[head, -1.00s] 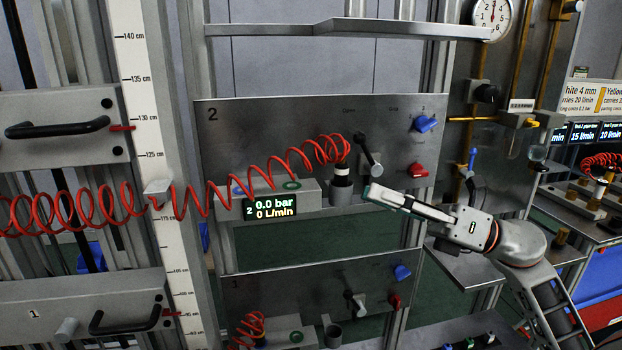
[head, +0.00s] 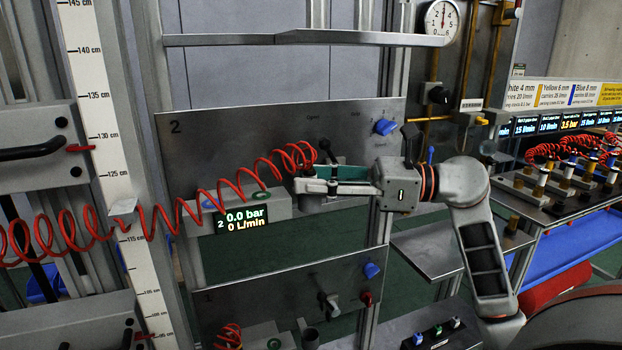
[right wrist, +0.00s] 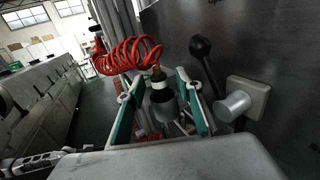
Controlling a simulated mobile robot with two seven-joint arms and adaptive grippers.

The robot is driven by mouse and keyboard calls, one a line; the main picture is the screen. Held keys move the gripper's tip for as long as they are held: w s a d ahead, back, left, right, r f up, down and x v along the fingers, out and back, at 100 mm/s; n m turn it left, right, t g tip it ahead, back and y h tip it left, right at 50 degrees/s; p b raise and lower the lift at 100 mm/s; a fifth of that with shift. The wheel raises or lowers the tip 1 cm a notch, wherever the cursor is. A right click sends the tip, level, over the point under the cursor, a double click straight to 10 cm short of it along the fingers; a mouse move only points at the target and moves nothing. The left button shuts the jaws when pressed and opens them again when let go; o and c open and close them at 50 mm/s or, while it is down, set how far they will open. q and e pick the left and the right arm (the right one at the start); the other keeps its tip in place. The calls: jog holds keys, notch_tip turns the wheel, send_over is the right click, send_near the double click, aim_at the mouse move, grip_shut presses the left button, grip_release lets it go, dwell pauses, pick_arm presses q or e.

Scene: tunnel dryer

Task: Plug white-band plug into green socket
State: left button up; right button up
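The white-band plug (right wrist: 160,84) sits upright in a grey cup-shaped holder (right wrist: 166,106), with a coiled red hose (right wrist: 128,54) on its top. My right gripper (right wrist: 155,88) is open, with a green-lined finger on either side of the plug and gaps visible. In the head view the right gripper (head: 308,182) reaches in from the right and hides most of the plug and holder. The green socket (head: 262,196) is a green ring on the grey block left of the gripper, with nothing in it.
A black-knobbed lever (head: 325,146) and a grey round knob (right wrist: 232,106) stand beside the gripper on panel 2 (head: 240,150). A blue ring socket (head: 207,203) lies left of the green one, above a display (head: 245,220) reading 0.0 bar. The red hose spans leftward.

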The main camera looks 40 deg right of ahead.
jog(key=shift+w+a, duration=0.3)
jog(key=shift+c, duration=0.2)
grip_shut()
jog(key=shift+d+r, duration=0.1)
jog(key=shift+r, duration=0.05)
